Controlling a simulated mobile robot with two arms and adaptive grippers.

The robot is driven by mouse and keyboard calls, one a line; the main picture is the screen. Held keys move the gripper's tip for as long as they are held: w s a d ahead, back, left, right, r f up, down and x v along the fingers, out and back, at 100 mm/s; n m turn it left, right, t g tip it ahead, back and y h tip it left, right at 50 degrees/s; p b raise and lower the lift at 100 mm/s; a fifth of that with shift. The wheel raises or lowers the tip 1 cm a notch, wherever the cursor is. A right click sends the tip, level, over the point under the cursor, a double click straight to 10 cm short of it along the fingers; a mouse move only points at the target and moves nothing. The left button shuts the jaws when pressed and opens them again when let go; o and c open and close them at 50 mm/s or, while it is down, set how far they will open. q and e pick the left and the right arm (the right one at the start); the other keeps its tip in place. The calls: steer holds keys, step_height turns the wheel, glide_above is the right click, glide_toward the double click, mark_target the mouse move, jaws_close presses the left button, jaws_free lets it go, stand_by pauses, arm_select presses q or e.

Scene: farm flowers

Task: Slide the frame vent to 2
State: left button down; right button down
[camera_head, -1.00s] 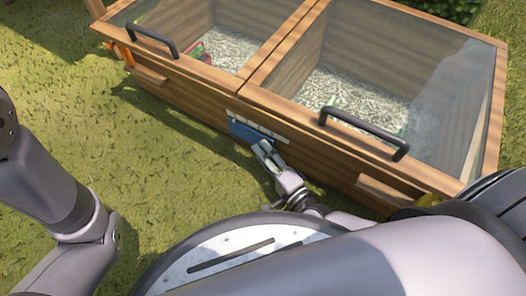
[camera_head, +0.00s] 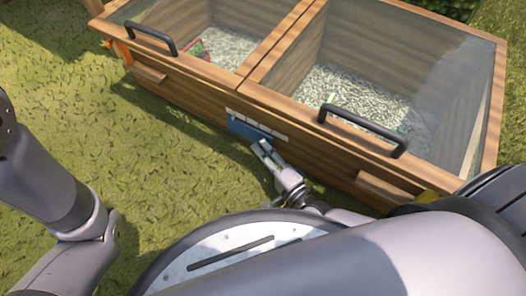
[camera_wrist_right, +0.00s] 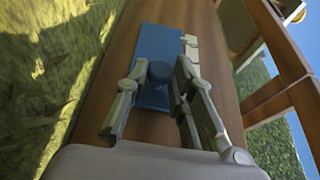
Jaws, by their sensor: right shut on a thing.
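The frame vent is a blue sliding plate (camera_head: 243,128) on the front wall of the wooden cold frame (camera_head: 190,105). A strip of pale marks (camera_head: 262,125) runs along its upper edge; I cannot read any numbers. In the right wrist view the blue plate (camera_wrist_right: 158,45) carries a round blue knob (camera_wrist_right: 160,72). My right gripper (camera_head: 260,148) is at the plate, and it also shows in the right wrist view (camera_wrist_right: 158,88) with its fingers shut on the knob. My left arm shows at the left edge; its gripper is out of view.
The cold frame has two glass lids with black handles (camera_head: 151,38) and (camera_head: 364,130). Wooden blocks (camera_head: 380,189) stick out from the front wall. An orange clip (camera_head: 122,52) sits at the left end. Open grass (camera_head: 50,110) lies in front.

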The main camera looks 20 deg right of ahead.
steer(key=shift+s, duration=0.1)
steer(key=s+d+p, duration=0.1)
steer(key=s+d, duration=0.1)
steer(key=s, duration=0.1)
steer(key=s+d+p, duration=0.1)
steer(key=s+d, duration=0.2)
steer(key=shift+s, duration=0.1)
steer(key=c, duration=1.4)
jaws_free()
steer(key=shift+r, duration=0.1)
